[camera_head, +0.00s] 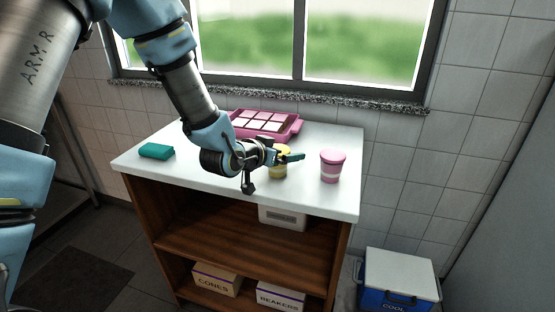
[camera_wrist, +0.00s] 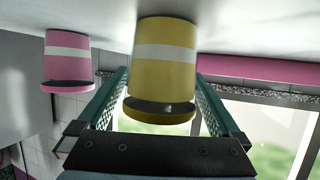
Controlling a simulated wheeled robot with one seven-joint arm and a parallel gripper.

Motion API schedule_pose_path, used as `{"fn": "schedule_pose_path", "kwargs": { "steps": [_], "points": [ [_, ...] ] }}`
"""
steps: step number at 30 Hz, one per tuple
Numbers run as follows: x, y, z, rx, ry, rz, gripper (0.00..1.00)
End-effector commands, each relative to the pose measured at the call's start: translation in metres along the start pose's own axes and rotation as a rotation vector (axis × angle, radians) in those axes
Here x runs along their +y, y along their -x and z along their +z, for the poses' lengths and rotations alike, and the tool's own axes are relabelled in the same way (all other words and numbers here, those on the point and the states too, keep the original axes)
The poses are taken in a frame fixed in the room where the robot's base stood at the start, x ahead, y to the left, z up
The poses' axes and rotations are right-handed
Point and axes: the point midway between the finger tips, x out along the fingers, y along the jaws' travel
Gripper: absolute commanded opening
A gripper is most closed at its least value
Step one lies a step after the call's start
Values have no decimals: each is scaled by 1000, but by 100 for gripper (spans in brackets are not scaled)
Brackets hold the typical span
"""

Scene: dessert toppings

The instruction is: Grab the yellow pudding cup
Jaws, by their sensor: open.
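The yellow pudding cup (camera_head: 279,172) stands on the white tabletop, partly hidden behind my gripper in the head view. It has a pale band and appears upside down in the wrist view (camera_wrist: 165,60). My gripper (camera_head: 284,158) is at the cup. In the wrist view my gripper (camera_wrist: 162,100) is open, with one green finger on each side of the yellow cup.
A pink cup (camera_head: 332,166) stands close by on the right. A pink tray (camera_head: 291,131) with several compartments lies behind, near the window. A green sponge (camera_head: 156,151) lies at the left. The tabletop between sponge and gripper is clear.

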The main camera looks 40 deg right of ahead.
Motion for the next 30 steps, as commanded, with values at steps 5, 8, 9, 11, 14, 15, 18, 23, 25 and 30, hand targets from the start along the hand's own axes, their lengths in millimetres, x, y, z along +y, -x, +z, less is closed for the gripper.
{"fn": "schedule_pose_path", "kwargs": {
  "steps": [5, 8, 9, 11, 14, 15, 18, 23, 25, 30],
  "points": [
    [0, 0, 0, 0, 0, 0, 90],
    [0, 0, 0, 0, 0, 0, 79],
    [0, 0, 0, 0, 0, 0, 74],
    [0, 0, 0, 0, 0, 0, 67],
    [0, 0, 0, 0, 0, 0, 56],
    [0, 0, 0, 0, 0, 0, 52],
    [0, 0, 0, 0, 0, 0, 40],
    [0, 0, 0, 0, 0, 0, 22],
    [0, 0, 0, 1, 0, 0, 16],
    [0, 0, 0, 1, 0, 0, 16]
  ]
}}
